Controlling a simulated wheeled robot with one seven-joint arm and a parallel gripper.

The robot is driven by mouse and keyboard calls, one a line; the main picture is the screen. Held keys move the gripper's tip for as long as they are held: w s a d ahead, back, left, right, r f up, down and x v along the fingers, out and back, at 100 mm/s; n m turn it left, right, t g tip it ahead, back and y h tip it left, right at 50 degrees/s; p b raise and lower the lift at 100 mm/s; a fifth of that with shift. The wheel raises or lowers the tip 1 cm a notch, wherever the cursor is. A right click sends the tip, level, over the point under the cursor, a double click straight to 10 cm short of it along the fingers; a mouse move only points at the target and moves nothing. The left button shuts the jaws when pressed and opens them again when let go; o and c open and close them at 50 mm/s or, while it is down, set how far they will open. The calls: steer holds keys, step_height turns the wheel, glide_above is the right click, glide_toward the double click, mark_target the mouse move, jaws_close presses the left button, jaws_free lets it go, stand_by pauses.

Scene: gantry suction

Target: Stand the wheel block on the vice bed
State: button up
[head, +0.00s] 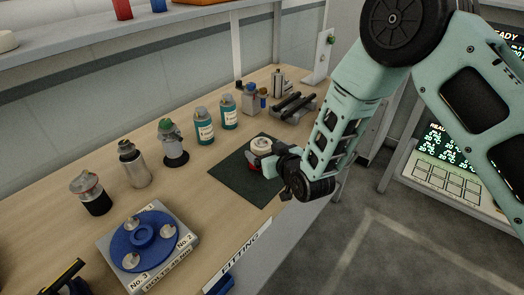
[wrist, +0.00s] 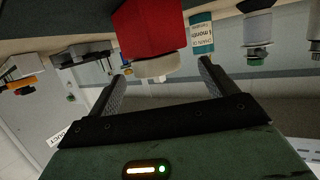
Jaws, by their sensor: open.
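The wheel block is a red block (wrist: 150,28) with a pale round wheel (wrist: 155,68), seen close up in the wrist view. In the head view its pale round part (head: 261,145) shows over the dark green mat (head: 228,176), with some red beside my gripper (head: 268,166). My gripper's two fingers (wrist: 162,88) are apart, with the block beyond and between their tips. I cannot tell whether they touch it. A grey fixture with dark bars, which looks like the vice bed (head: 310,112), stands farther back on the bench.
Teal bottles (head: 204,128), a green-capped fitting (head: 172,145), a metal flask (head: 134,166) and a jar (head: 90,190) line the bench (head: 60,215). A blue round plate (head: 143,236) lies on a box in front. Small containers (head: 252,98) stand left of the fixture.

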mark_target(263, 145)
steer(key=p+x, duration=0.2)
steer(key=x, duration=0.3)
steer(key=shift+w+d+r, duration=0.15)
steer(key=shift+w, duration=0.05)
steer(key=shift+w+a+f, duration=0.25)
steer(key=shift+w+f, duration=0.05)
steer(key=shift+w, duration=0.2)
steer(key=shift+c, duration=0.4)
steer(key=c, duration=1.5)
steer(key=shift+r, duration=0.15)
steer(key=shift+c, duration=0.7)
steer(key=shift+r, duration=0.1)
